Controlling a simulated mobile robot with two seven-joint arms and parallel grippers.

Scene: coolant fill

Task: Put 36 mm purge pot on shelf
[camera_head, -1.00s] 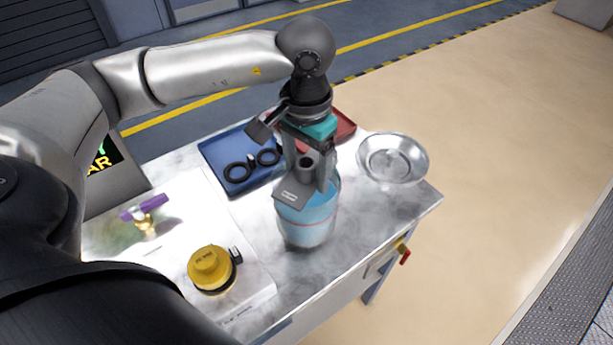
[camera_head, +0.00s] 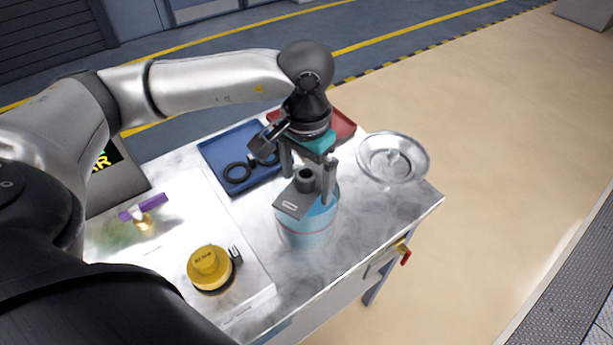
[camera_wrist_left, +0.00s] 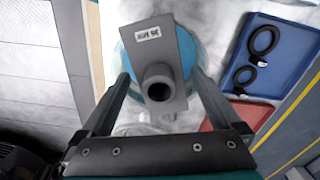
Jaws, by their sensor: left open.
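The purge pot (camera_head: 305,232) is a round, light-blue container standing on the marble-look bench. A grey plate with a label and a short round neck (camera_head: 305,180) lies across its top. The label seems to read 36 MM in the left wrist view, where the plate (camera_wrist_left: 157,58) covers much of the blue pot. My left gripper (camera_head: 305,188) points down over the pot, open, with one finger on each side of the neck. In the left wrist view a gap shows between the fingers and the neck. My right gripper is out of view. I cannot make out a shelf.
A blue tray (camera_head: 222,151) with black rings lies behind the pot, beside a red tray (camera_head: 341,124). A clear bowl (camera_head: 394,160) stands at the right corner. A yellow cap (camera_head: 209,267) and a purple-handled brass fitting (camera_head: 145,220) are at left. Bench front is clear.

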